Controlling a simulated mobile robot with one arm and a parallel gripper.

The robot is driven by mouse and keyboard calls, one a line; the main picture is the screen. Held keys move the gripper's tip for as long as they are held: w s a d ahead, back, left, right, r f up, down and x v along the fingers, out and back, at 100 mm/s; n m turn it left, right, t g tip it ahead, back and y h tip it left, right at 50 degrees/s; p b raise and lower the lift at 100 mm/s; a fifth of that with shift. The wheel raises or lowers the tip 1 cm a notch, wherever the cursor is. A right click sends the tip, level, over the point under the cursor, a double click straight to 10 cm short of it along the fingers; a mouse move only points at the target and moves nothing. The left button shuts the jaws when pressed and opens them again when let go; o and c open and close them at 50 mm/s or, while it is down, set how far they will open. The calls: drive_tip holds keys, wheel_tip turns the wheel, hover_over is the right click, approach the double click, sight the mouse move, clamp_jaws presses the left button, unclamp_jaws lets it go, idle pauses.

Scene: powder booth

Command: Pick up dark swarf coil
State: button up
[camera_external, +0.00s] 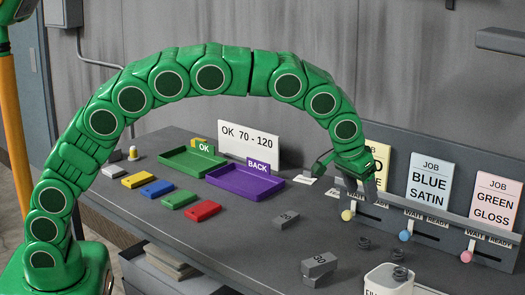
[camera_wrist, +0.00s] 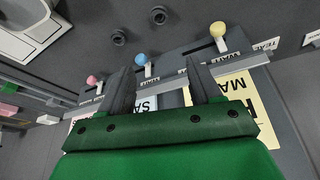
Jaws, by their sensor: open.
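Small dark coils lie on the grey bench; one dark coil (camera_external: 363,242) is in front of the lever panel. A second dark coil (camera_external: 399,255) is to its right, and a third dark shape (camera_external: 399,273) shows at the white container's rim. The wrist view shows two dark coils, one near the top middle (camera_wrist: 158,15) and one left of it (camera_wrist: 118,38). I cannot tell which is the task's coil. My gripper (camera_wrist: 160,75) is open and empty, above the lever panel, apart from the coils.
The lever panel (camera_external: 430,235) has yellow, blue and pink knobs under upright job cards. A white container (camera_external: 390,283) stands at the front. Grey blocks (camera_external: 320,262), a purple tray (camera_external: 245,184) and a green tray (camera_external: 190,162) are to the left.

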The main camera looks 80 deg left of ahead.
approach(366, 238)
drive_tip(key=f, duration=0.1)
drive_tip(key=shift+x, duration=3.9)
drive_tip(key=c, duration=1.1)
drive_tip(key=shift+r, duration=0.15)
